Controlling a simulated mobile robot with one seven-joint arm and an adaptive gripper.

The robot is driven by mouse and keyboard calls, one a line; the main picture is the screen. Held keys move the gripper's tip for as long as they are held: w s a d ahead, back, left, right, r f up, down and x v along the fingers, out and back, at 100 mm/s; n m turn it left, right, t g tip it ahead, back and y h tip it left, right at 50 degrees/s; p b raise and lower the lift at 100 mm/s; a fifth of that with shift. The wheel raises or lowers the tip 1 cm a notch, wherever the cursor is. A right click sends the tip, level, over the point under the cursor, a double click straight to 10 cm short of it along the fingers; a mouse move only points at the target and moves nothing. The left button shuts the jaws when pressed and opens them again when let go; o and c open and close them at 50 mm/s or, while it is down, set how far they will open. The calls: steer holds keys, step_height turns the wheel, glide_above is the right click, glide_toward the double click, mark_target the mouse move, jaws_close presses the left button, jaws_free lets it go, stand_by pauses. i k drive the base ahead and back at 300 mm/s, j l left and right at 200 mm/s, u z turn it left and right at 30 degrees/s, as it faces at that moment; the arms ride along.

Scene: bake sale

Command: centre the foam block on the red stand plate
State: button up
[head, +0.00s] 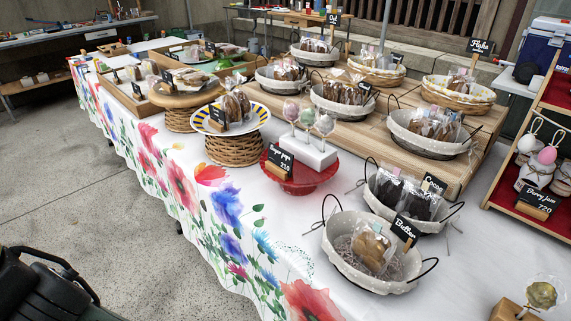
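The white foam block (313,157) sits on the red stand plate (299,187) near the middle of the head view. More bare red shows at the front and left. A small black price sign (280,159) in a wooden holder stands on the plate's front left, beside the block. My gripper's fingers are not in view.
A yellow-striped plate (212,127) on a wicker stand is behind left. Baskets of packed sweets (340,268) stand in front right and behind. A tiered red-lined shelf (560,215) is at the right. White floral cloth (265,215) is clear in front of the stand.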

mark_target(312, 155)
steer(key=k+l+u, duration=0.25)
steer(key=k+l, duration=0.5)
steer(key=k+l+u, duration=0.25)
steer(key=k+l, duration=0.5)
steer(key=i+j+z, duration=0.1)
steer(key=i+j, duration=0.15)
steer(key=i+j+z, duration=0.1)
steer(key=i+j, duration=0.2)
steer(key=i+j+z, duration=0.25)
steer(key=i+j, duration=0.25)
steer(key=j, duration=0.15)
steer(key=i+j+z, duration=0.1)
steer(key=i+j, duration=0.15)
steer(key=i+j+z, duration=0.1)
steer(key=j, duration=0.35)
steer(key=i+j+z, duration=0.1)
steer(key=i+j, duration=0.2)
steer(key=i+j+z, duration=0.15)
steer(key=j, duration=0.35)
steer(key=i, duration=0.5)
